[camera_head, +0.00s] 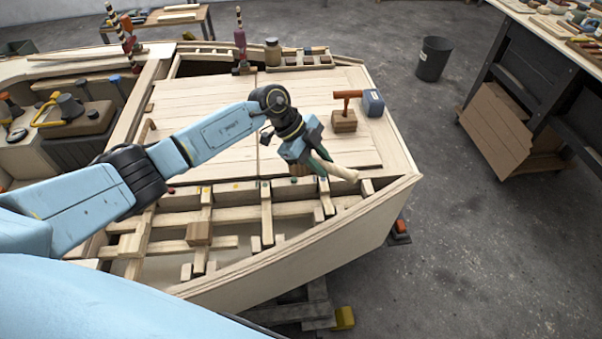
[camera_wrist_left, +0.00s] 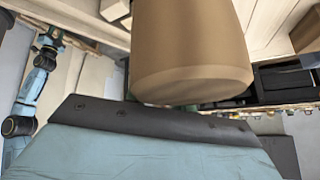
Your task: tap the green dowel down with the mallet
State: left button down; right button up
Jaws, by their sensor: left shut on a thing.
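My left gripper (camera_head: 318,160) is shut on a wooden mallet (camera_head: 341,172) above the front part of the hull's deck. The mallet's pale end points right, and a brown part shows beneath the gripper. In the left wrist view a large tan, rounded part of the mallet (camera_wrist_left: 190,50) fills the top middle, and the fingertips are hidden. The green dowel (camera_head: 264,184) looks like a small green spot on the frame at the deck's edge, left of and below the gripper. The mallet appears apart from it. A light blue arm of mine, small at the wrist view's left, ends in a gripper (camera_wrist_left: 51,36) too small to read.
A loose block (camera_head: 199,233) sits on the open ribs. A workbench (camera_head: 545,30) is at the right.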

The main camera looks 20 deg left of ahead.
pick_arm(q)
jog(key=shift+d+f, duration=0.1)
jog(key=shift+f, duration=0.15)
notch_tip(320, 180, down, 5)
jog(key=b, duration=0.2)
jog(key=shift+f+b, duration=0.1)
jog(key=shift+b, duration=0.3)
notch_tip(320, 180, up, 6)
jog(key=p, duration=0.6)
jog(key=shift+f, duration=0.4)
